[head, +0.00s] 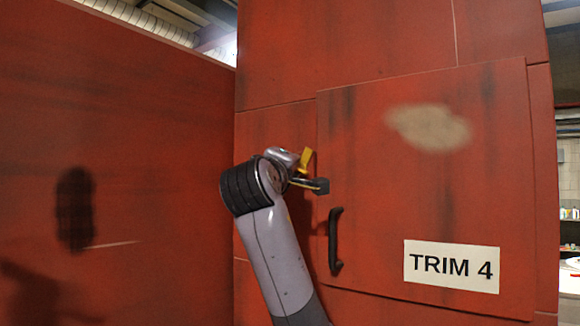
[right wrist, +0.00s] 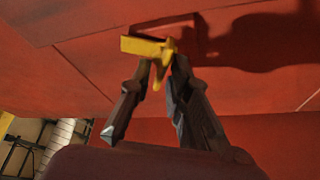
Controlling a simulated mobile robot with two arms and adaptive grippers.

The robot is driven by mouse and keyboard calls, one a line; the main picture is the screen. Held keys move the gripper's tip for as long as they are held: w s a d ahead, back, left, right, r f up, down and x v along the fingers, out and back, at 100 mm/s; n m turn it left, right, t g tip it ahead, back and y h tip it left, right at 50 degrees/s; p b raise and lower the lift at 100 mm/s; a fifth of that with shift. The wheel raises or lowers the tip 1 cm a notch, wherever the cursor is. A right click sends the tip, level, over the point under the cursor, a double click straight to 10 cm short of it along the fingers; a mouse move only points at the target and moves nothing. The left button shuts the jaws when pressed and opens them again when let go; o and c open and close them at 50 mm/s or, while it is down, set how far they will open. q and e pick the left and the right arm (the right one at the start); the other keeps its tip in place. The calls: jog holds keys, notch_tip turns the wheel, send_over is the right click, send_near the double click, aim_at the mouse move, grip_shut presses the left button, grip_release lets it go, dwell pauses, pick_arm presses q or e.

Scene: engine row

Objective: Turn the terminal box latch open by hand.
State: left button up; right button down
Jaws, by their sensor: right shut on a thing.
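The terminal box is a red cabinet with a closed door panel (head: 400,180) marked "TRIM 4". A yellow latch (head: 306,160) sits at the door's left edge, above the black handle. My right gripper (head: 318,186) is at the latch, its dark fingertip showing just below the yellow piece. In the right wrist view, the latch (right wrist: 143,46) has a wide yellow bar and a short stub, and the fingers of my right gripper (right wrist: 162,68) are shut around the stub. The wrist hides part of the latch's mount. My left gripper is in neither view.
A black pull handle (head: 335,241) stands out from the door just below and right of my gripper. A large red wall (head: 130,120) fills the left side, with arm shadows on it. Shelving (head: 568,212) shows at far right.

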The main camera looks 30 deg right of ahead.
jog(key=n, duration=0.1)
jog(key=n+y, duration=0.1)
jog(key=n, duration=0.1)
jog(key=n+p, duration=0.1)
jog(key=n, duration=0.1)
jog(key=shift+s+d+r+g+y, duration=0.1)
jog(key=shift+r+g+y, duration=0.2)
jog(key=shift+g+y, duration=0.1)
jog(key=shift+n, duration=0.3)
jog(key=c, duration=1.9)
grip_release()
jog(key=shift+c, duration=0.2)
jog(key=shift+o, duration=0.8)
jog(key=shift+f, duration=0.15)
jog(key=shift+d+f, duration=0.2)
